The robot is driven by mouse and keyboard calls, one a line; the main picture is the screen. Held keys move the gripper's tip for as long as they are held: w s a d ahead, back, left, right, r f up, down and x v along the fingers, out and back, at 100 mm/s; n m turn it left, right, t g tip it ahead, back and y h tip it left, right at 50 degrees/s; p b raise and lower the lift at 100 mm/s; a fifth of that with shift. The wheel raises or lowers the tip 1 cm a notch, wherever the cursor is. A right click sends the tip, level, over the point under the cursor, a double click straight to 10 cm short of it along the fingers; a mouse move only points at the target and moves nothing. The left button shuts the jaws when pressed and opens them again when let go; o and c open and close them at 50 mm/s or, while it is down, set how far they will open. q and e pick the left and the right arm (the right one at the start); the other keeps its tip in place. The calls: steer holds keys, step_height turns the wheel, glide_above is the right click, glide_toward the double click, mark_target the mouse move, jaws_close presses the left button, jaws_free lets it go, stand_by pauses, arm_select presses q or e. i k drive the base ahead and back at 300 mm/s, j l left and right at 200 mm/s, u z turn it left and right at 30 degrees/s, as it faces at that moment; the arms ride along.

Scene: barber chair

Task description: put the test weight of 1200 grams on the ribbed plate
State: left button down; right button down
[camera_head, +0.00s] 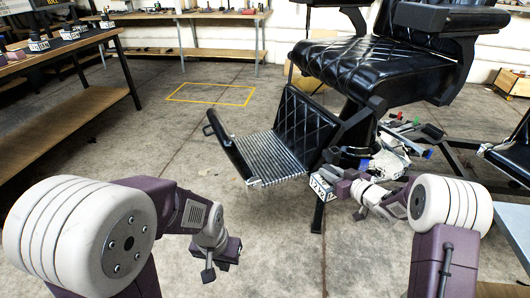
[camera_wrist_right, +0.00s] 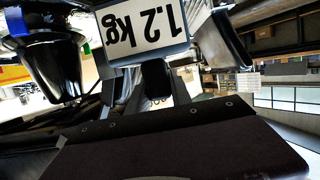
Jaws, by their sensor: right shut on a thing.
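The ribbed plate (camera_head: 268,157) is the silver footrest of the black barber chair, in the middle of the head view. The 1200 gram test weight (camera_head: 320,186) shows its white label just right of the plate's near right corner. Its label reads 1.2 kg, upside down, in the right wrist view (camera_wrist_right: 142,27). My right gripper (camera_head: 342,187) is shut on the weight, with dark fingers at it. Whether the weight touches the plate's edge cannot be told. My left gripper (camera_head: 218,268) hangs over bare floor in front of the plate, apart from it; its jaw opening is unclear.
The barber chair (camera_head: 375,62) rises behind the plate, with a padded panel (camera_head: 305,122) at the plate's back. Mixed items (camera_head: 390,155) lie right of it. A workbench (camera_head: 60,50) at left bears other labelled weights (camera_head: 68,32). The floor around the yellow outline (camera_head: 205,103) is clear.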

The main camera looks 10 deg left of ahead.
mark_target(265, 154)
steer(key=i+j, duration=0.8)
